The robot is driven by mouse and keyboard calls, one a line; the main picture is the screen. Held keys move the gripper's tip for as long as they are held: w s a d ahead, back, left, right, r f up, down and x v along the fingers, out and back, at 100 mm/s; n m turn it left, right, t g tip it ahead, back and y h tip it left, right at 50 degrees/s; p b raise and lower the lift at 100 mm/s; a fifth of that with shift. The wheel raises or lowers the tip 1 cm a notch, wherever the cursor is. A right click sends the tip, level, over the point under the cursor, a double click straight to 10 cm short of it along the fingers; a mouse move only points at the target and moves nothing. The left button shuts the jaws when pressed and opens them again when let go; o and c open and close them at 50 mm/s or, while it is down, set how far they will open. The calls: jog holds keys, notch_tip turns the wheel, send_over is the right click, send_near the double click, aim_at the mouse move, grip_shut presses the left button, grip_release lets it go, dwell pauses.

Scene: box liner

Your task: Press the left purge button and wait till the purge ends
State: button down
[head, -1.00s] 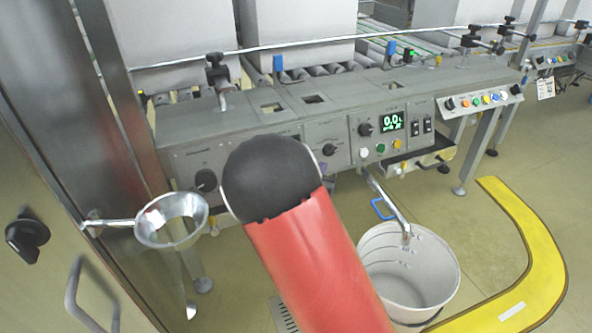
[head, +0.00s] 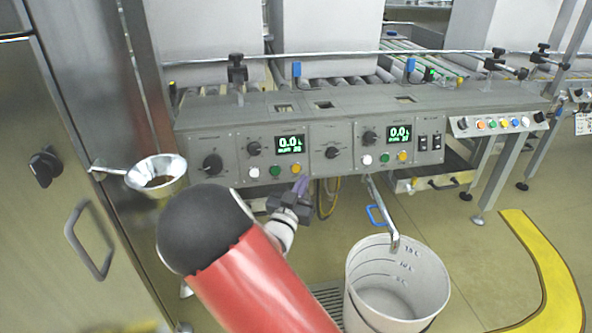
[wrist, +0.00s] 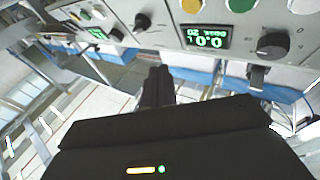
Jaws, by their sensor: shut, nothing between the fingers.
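The left control module has a lit display (head: 289,144) reading 0.0. Below it are a white button (head: 254,172), a green button (head: 275,172) and a yellow button (head: 297,168). Their labels are too small to read, so I cannot tell which is purge. My gripper (head: 301,184) is shut and empty just under the yellow button in the head view; no contact shows. In the wrist view my gripper (wrist: 158,78) points toward the panel, which appears upside down, with the left display (wrist: 207,38) and yellow button (wrist: 190,5) beyond the fingertips.
The right module has its own display (head: 398,134) and similar buttons. A graduated bucket (head: 370,318) stands under a metal spout (head: 385,215). A metal funnel (head: 157,172) hangs from the cabinet at left. Yellow floor tape (head: 540,260) curves at right.

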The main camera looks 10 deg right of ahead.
jog(key=shift+w+f+b, duration=0.4)
jog(key=shift+w+f, duration=0.05)
jog(key=shift+w, duration=0.8)
jog(key=shift+w+f+b, duration=0.4)
jog(key=shift+w+f, duration=0.05)
jog(key=shift+w, duration=0.85)
jog(key=shift+w+f+b, duration=0.4)
jog(key=shift+w+f, duration=0.05)
jog(key=shift+w, duration=0.8)
jog(key=shift+w+f, duration=0.1)
jog(key=shift+w+b, duration=0.3)
jog(key=shift+b, duration=0.05)
jog(key=shift+w+f, duration=0.15)
jog(key=shift+w, duration=0.2)
jog(key=shift+s, duration=0.15)
jog(key=shift+s+r, duration=0.25)
jog(key=shift+s, duration=0.35)
jog(key=shift+s+r, duration=0.25)
jog(key=shift+s, duration=0.55)
jog(key=shift+s+r, duration=0.3)
jog(key=shift+s, duration=0.5)
jog(key=shift+s+r, duration=0.25)
jog(key=shift+s, duration=0.55)
